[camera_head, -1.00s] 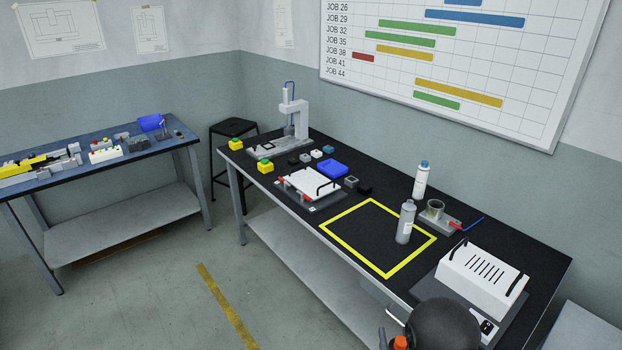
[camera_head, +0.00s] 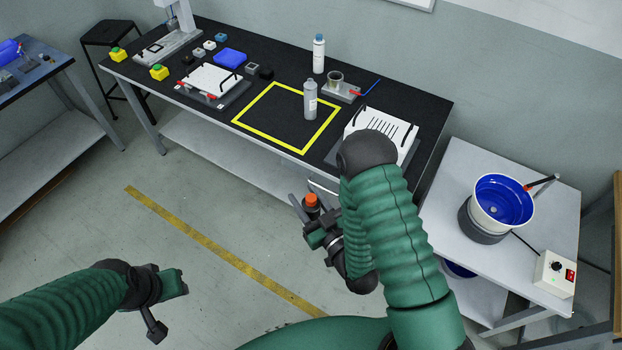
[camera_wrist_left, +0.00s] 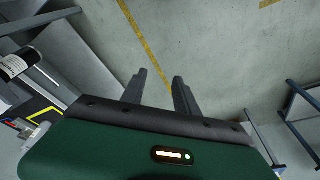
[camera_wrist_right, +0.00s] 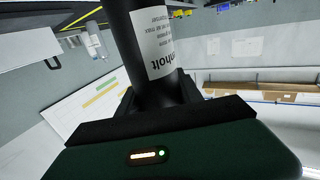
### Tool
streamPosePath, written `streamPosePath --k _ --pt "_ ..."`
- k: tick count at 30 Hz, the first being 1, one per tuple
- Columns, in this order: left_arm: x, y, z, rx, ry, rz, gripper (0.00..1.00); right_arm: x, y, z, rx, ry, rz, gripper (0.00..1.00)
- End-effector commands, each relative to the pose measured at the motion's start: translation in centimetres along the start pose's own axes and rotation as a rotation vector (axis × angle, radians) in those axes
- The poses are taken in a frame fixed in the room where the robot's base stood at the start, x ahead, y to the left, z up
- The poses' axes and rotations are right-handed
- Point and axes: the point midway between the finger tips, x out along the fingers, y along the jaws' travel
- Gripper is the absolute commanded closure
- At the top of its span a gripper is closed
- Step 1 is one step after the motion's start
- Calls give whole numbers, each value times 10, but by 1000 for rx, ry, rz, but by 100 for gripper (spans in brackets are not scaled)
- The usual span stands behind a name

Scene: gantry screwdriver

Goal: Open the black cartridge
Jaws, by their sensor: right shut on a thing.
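The black cartridge (camera_wrist_right: 155,60) is a dark cylinder with a white printed label, large in the right wrist view. My right gripper (camera_head: 320,232) is shut on it, in the air in front of the workbench. In the head view an orange cap (camera_head: 311,200) shows at its top; the body below is mostly hidden by the gripper and arm. The labelled cartridge also shows at the left of the left wrist view (camera_wrist_left: 18,62). My left gripper (camera_wrist_left: 159,90) is open and empty over the floor; it shows at the lower left of the head view (camera_head: 168,308), apart from the cartridge.
A side table (camera_head: 463,165) holds a blue bowl (camera_head: 503,200). The floor ahead is clear.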

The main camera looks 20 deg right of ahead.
Motion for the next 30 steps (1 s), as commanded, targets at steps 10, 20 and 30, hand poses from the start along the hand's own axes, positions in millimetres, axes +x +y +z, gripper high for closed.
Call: streamPosePath --k 10,20,30 --pt "0 0 0 0 0 0 64 -14 -79 40 -2 3 -341 100" --pt "-1 6 -5 79 -5 4 54 -21 -117 58 -2 2 -504 100" --pt "-7 108 -71 1280 -78 97 54 -21 -116 58 -1 3 -502 100"
